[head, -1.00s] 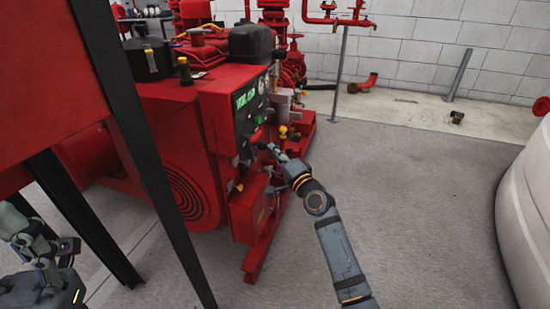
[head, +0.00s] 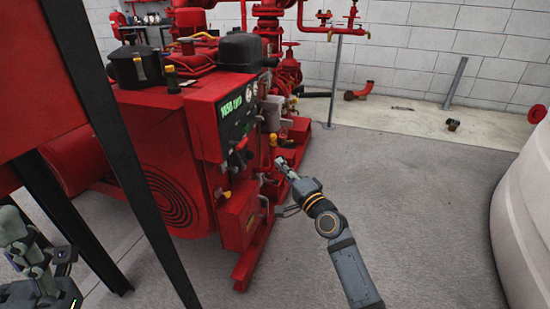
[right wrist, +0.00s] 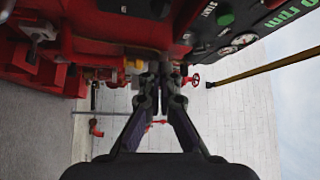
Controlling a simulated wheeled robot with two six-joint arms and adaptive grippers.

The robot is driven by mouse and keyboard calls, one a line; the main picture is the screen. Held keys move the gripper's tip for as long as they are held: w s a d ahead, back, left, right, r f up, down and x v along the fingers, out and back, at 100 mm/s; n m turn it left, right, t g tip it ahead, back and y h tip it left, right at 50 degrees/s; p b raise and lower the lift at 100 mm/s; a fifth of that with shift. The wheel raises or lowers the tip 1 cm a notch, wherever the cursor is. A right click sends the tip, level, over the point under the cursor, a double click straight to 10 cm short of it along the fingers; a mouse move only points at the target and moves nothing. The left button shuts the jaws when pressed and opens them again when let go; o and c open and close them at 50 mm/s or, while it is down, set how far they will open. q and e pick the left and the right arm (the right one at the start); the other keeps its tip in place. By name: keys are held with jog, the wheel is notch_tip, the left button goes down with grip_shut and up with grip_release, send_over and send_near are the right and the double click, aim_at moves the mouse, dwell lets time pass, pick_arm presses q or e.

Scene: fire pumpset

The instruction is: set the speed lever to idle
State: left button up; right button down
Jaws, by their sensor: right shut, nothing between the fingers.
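The red pumpset (head: 165,140) carries a black control panel (head: 236,118) with a green lit readout; the panel also shows upside down in the right wrist view (right wrist: 205,50). A small red-knobbed part (head: 241,145) sits low on the panel; I cannot tell for certain that it is the speed lever, nor its setting. My right gripper (head: 281,164) is shut and empty, right of the panel and apart from it. In the right wrist view its fingertips (right wrist: 160,72) are together. My left gripper (head: 62,256) is at the lower left, far from the panel; its jaws are unclear.
A red cabinet on dark legs (head: 110,150) stands at the near left. Red pipework (head: 270,40) rises behind the pumpset. A pale rounded tank (head: 525,220) is at the right edge. The grey floor (head: 410,200) between is clear.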

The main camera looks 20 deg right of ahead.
jog(key=v, duration=0.5)
jog(key=shift+s, duration=0.15)
jog(key=shift+d, duration=0.1)
